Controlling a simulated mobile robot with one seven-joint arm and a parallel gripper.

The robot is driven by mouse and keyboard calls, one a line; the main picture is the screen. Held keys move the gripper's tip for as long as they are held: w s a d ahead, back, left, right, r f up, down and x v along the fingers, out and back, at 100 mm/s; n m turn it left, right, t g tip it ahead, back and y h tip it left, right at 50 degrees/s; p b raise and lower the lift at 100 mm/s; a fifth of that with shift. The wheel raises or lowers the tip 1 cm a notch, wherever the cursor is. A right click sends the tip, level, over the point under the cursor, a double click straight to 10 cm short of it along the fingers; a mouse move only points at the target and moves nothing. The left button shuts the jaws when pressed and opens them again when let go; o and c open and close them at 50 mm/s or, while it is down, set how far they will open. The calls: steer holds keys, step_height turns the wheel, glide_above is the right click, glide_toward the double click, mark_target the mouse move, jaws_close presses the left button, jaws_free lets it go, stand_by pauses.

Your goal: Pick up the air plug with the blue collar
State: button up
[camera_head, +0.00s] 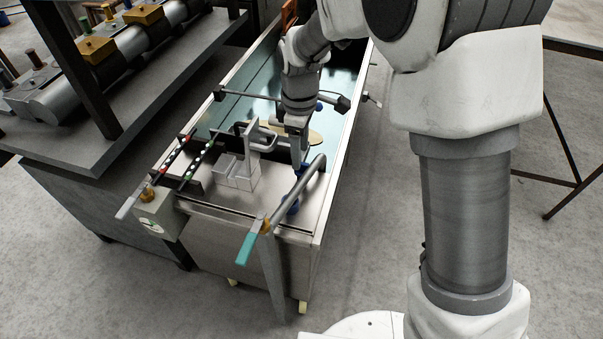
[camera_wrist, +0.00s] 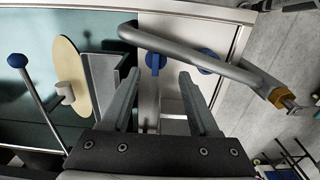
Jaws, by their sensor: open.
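Two small blue parts show on the pale end deck, and I cannot tell for sure which is the air plug's collar. In the wrist view one blue part (camera_wrist: 155,63) is beyond the gap between my fingertips, and another blue part (camera_wrist: 208,62) is to the right, partly hidden by the bent metal pipe (camera_wrist: 190,52). In the head view one blue part (camera_head: 293,207) is beside the pipe's lower end. My gripper (camera_wrist: 159,75) is open with nothing between its fingers. In the head view it points down over the tank's near end (camera_head: 298,158), its tips hard to make out.
The pipe (camera_head: 297,185) arches close beside my gripper, with a brass valve and teal handle (camera_head: 245,248). A grey bracket (camera_head: 238,172) stands to the left. A round tan disc (camera_wrist: 68,75) and blue-knobbed rod (camera_wrist: 30,85) are over the tank (camera_head: 230,110).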

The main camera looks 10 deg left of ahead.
mark_target(301, 170)
steer(key=f, duration=0.2)
steer(key=f+b, duration=0.1)
steer(key=f, duration=0.1)
steer(key=f+b, duration=0.1)
steer(key=f, duration=0.1)
steer(key=shift+w+d+f, duration=0.1)
steer(key=shift+w+f, duration=0.2)
steer(key=shift+f, duration=0.1)
steer(key=shift+r, duration=0.1)
jaws_close()
